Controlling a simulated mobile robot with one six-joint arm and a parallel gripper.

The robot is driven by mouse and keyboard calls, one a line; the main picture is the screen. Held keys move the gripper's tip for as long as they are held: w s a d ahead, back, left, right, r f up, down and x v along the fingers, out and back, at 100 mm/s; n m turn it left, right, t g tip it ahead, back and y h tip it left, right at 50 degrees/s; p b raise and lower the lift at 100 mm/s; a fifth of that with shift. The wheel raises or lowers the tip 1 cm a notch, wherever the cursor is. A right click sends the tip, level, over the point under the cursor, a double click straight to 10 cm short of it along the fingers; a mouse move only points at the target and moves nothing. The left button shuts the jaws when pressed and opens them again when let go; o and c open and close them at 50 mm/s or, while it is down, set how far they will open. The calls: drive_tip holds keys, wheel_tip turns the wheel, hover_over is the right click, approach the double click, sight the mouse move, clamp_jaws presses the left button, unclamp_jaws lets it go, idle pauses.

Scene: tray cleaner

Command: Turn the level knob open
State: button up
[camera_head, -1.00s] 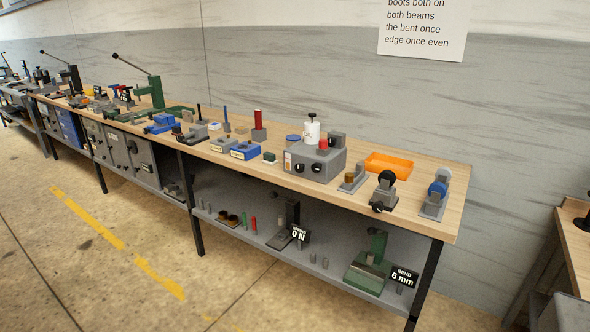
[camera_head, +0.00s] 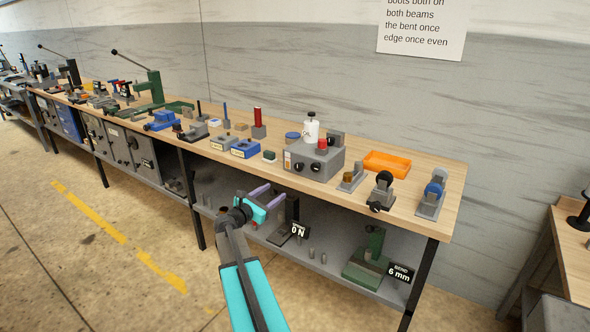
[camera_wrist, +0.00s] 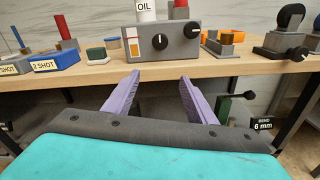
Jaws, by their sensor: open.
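A grey box (camera_head: 313,163) with two black round knobs on its front stands near the bench's front edge. No label on the box that I can read says which is the level knob. A white OIL bottle (camera_head: 311,129) and a red cylinder (camera_head: 322,144) are on top. My gripper (camera_wrist: 160,76) is open and empty, its purple fingers pointing towards the box from below and in front. It touches nothing that I can see.
The wooden bench top (camera_head: 405,196) is edged close below the box. A blue block (camera_wrist: 55,61) and a green block (camera_wrist: 96,53) are left of it. An orange tray (camera_head: 387,163) and clamp-like fixtures with black knobs stand right. A shelf with tools is under the bench.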

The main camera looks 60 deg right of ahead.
sight(297, 168)
drive_tip(key=r, duration=0.1)
drive_tip(key=d+r, duration=0.1)
drive_tip(key=r, duration=0.1)
drive_tip(key=shift+s+d+n+h, duration=0.15)
drive_tip(key=shift+d+n+h, duration=0.15)
drive_tip(key=shift+d+n, duration=0.1)
drive_tip(key=shift+d+p, duration=1.95)
drive_tip(key=shift+d, duration=4.9)
drive_tip(key=c, duration=1)
drive_tip(key=shift+s+d, duration=0.1)
drive_tip(key=shift+c, duration=0.2)
